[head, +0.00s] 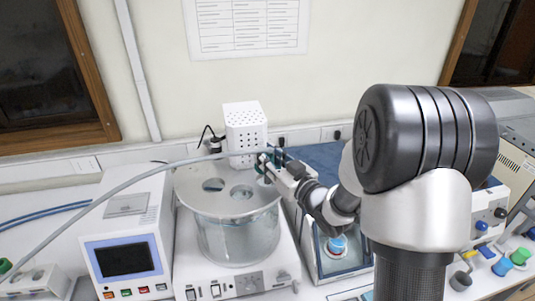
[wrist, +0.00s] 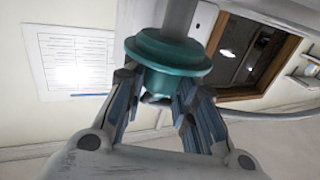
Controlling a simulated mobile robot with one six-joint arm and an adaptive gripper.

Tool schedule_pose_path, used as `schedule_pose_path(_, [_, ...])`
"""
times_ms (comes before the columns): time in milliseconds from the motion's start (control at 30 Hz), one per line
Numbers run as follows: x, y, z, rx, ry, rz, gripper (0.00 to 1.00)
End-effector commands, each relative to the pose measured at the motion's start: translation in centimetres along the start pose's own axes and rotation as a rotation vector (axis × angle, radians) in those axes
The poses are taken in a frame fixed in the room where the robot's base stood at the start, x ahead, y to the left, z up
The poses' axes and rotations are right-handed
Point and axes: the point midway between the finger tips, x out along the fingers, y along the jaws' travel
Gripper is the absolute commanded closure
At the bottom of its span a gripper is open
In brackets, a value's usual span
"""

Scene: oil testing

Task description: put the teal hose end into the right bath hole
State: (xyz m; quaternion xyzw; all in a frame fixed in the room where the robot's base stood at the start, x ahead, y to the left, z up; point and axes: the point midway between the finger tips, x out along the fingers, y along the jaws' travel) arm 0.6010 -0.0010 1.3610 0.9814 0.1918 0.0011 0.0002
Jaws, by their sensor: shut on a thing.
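The teal hose end (wrist: 168,55) is a flanged collar between my gripper's fingers in the wrist view, with a grey hose or tube running from it. In the head view my gripper (head: 271,164) is shut on it above the right part of the bath lid, and its fingers partly hide it. The glass bath (head: 238,235) has a round lid (head: 228,206) with two open holes in plain view, left (head: 213,184) and middle (head: 241,191). The right hole area lies just under my gripper and is largely hidden. I cannot tell whether the hose end touches the lid.
A white perforated box (head: 245,132) stands behind the bath. A control unit with a dark screen (head: 126,257) is at the left. The grey hose (head: 130,190) arches across from the left to my gripper. A glass-fronted unit (head: 338,250) stands at the right, below my arm.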

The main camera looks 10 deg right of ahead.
Motion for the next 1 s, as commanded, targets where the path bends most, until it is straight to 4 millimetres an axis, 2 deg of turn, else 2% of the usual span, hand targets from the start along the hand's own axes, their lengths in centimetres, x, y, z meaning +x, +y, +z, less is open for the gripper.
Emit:
schedule_pose_path(100, [0.0,0.0,1.7,0.002,-0.002,0.001,1.0])
schedule_pose_path(300, [0.0,0.0,3.1,0.001,0.0,0.001,1.0])
schedule_pose_path(1000, [0.0,0.0,3.2,0.0,0.001,0.001,1.0])
